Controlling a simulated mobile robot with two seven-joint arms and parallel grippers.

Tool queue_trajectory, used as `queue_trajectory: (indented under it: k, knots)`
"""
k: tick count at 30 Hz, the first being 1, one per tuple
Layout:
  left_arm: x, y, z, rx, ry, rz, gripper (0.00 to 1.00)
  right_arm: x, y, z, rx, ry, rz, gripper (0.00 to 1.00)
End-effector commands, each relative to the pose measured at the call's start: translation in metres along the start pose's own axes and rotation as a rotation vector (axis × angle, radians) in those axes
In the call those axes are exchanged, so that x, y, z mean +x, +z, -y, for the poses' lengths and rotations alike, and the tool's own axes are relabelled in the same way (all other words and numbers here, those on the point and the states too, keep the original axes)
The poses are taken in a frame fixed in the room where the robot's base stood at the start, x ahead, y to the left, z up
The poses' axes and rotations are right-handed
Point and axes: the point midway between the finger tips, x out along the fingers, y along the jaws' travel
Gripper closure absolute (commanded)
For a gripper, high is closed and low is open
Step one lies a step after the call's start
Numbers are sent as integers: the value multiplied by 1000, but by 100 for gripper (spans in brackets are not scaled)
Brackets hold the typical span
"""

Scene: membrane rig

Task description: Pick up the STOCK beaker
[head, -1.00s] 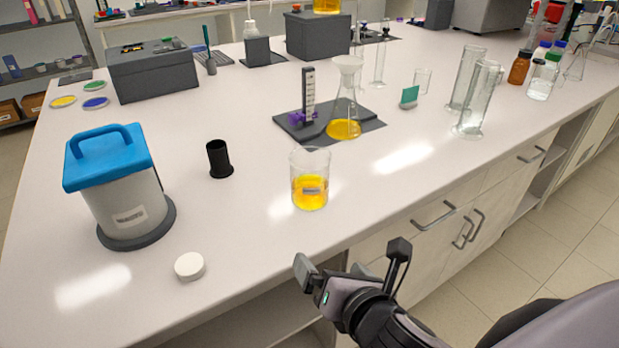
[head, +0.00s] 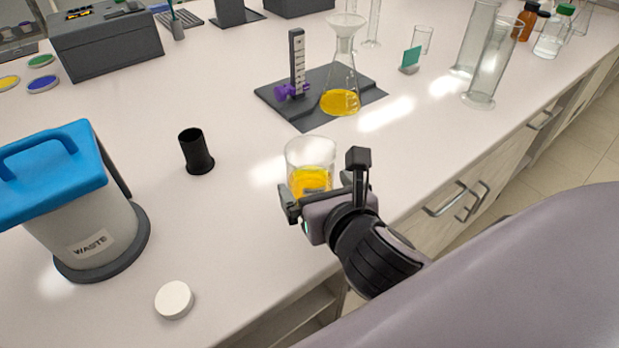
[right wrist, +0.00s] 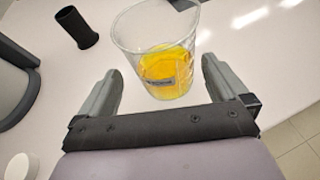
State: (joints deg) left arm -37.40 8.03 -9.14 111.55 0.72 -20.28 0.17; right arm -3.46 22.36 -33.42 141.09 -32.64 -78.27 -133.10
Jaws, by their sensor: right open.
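The beaker (head: 310,160) is clear glass with yellow liquid and a small label; it stands upright on the white bench near the front edge. The label is too small to read. My right gripper (head: 322,192) is open and low, just in front of the beaker. In the right wrist view the beaker (right wrist: 158,55) stands ahead of my right gripper (right wrist: 160,90), centred between the two spread fingers and slightly beyond their tips. The fingers appear apart from the glass. My left gripper is not in view.
A waste bin (head: 95,235) with a blue lid stands at left. A white cap (head: 174,300) and black cylinder (head: 195,151) are nearby. A flask (head: 341,85) with funnel stands on a dark base behind the beaker. Tall glass cylinders (head: 487,75) stand at right.

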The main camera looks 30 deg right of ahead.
Motion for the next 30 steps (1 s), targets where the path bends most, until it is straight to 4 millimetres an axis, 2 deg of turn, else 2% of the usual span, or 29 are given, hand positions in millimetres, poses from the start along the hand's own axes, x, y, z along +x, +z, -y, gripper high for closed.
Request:
queue_trajectory:
  k: [7,11,17,18,23,30]
  knots:
    - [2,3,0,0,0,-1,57,37,-2,4,0,-3,0,0]
    - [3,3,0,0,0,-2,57,44,-2,4,1,-1,-2,0]
    - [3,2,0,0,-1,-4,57,45,-2,4,0,-1,-1,0]
    - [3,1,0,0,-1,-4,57,45,-2,4,0,-1,-1,3]
    - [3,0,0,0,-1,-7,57,45,-2,4,0,-1,-1,55]
    - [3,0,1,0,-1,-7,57,45,0,4,1,0,2,55]
